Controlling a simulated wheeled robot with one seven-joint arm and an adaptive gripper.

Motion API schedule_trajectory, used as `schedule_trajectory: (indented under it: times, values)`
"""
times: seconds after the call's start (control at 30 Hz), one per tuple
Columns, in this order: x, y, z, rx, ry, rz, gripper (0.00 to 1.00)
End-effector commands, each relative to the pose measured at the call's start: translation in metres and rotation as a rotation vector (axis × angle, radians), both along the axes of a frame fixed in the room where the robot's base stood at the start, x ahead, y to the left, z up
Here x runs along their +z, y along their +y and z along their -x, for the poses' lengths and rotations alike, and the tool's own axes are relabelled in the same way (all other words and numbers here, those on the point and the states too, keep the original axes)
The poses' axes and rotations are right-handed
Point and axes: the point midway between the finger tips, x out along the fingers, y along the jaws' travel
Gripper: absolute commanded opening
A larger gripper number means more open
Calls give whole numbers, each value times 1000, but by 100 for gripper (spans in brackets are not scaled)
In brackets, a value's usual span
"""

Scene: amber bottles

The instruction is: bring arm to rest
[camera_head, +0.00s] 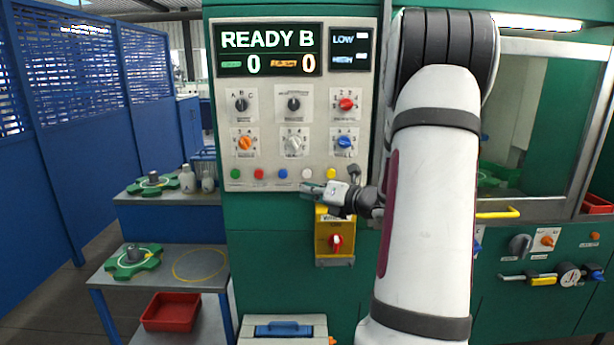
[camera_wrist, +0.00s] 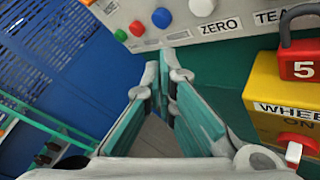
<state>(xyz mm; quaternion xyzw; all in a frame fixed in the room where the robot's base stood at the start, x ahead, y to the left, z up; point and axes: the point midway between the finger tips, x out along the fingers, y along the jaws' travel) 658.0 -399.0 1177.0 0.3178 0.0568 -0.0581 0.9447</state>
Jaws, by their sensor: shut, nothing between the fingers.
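My gripper (camera_head: 308,190) is in front of the green and white control panel (camera_head: 268,100), just below its row of coloured buttons. In the wrist view my gripper (camera_wrist: 164,72) shows its two teal-padded fingers with the tips together and nothing between them. I cannot tell whether the fingertips touch the panel. My arm rises from the bottom right of the head view and bends down to the gripper, hiding part of the panel's right side.
A yellow switch box (camera_head: 322,245) is just below my gripper; a red padlock (camera_wrist: 301,62) hangs there in the wrist view. At left are a table (camera_head: 100,280) and a red bin (camera_head: 171,312). A window frame with a yellow handle (camera_head: 497,214) is at right.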

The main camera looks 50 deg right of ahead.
Motion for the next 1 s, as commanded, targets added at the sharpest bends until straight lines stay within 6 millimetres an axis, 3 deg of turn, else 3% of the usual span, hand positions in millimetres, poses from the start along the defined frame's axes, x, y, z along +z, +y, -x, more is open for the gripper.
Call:
schedule_trajectory:
  times: [0.33,0.47,0.57,0.77,0.87,1.0]
  values:
    - [0,0,0,2,0,1,0]
    - [6,18,-7,51,14,44,0]
    - [15,59,-20,169,48,146,0]
    - [33,192,-30,572,125,531,0]
    - [37,260,-16,804,138,774,0]
    - [36,343,25,1149,115,1169,0]
